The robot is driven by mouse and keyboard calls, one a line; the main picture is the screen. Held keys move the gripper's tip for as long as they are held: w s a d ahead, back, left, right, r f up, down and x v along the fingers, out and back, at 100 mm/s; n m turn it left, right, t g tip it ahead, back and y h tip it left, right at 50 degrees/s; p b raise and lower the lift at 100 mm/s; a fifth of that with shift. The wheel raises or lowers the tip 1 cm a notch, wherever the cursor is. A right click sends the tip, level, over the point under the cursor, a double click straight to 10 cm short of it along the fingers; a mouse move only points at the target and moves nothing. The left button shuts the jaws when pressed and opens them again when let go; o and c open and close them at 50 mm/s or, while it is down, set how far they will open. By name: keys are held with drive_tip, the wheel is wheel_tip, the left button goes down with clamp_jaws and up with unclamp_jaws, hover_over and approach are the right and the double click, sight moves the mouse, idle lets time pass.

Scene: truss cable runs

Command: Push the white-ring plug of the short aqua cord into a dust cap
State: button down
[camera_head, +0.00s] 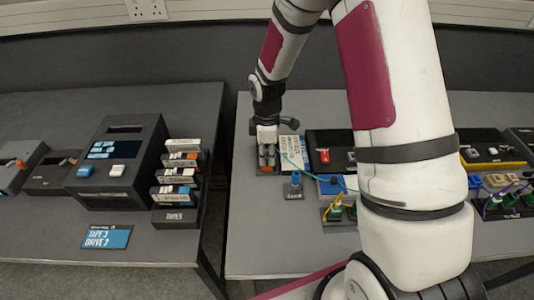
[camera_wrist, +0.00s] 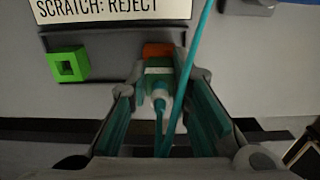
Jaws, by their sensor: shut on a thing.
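My gripper (camera_wrist: 160,82) is shut on the plug (camera_wrist: 158,71) of the aqua cord (camera_wrist: 186,75). The plug has a pale green body and a white ring, and it points away from the wrist. An orange piece (camera_wrist: 158,49) lies right at the plug's front end; I cannot tell whether the plug is inside it. A green square dust cap (camera_wrist: 67,64) with a dark opening stands to the left. In the head view my gripper (camera_head: 267,160) is low over the left part of the right table, and the aqua cord (camera_head: 291,160) runs off to the right.
A label reading "SCRATCH: REJECT" (camera_wrist: 112,9) is behind the caps. A small stand with a blue piece (camera_head: 294,185) is right of my gripper. Black panels (camera_head: 328,142) stand further right. The left table holds a tape drive (camera_head: 117,160) and a tape rack (camera_head: 178,216).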

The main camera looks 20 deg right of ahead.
idle(0.4)
drive_tip(key=c, duration=1.4)
unclamp_jaws()
drive_tip(key=shift+o, duration=0.2)
drive_tip(key=shift+r, duration=0.1)
drive_tip(key=shift+r+p, duration=1.25)
drive_tip(key=shift+r, duration=1.15)
drive_tip(key=shift+r, duration=0.1)
drive_tip(key=shift+r+p, duration=0.85)
drive_tip(key=shift+r, duration=1.05)
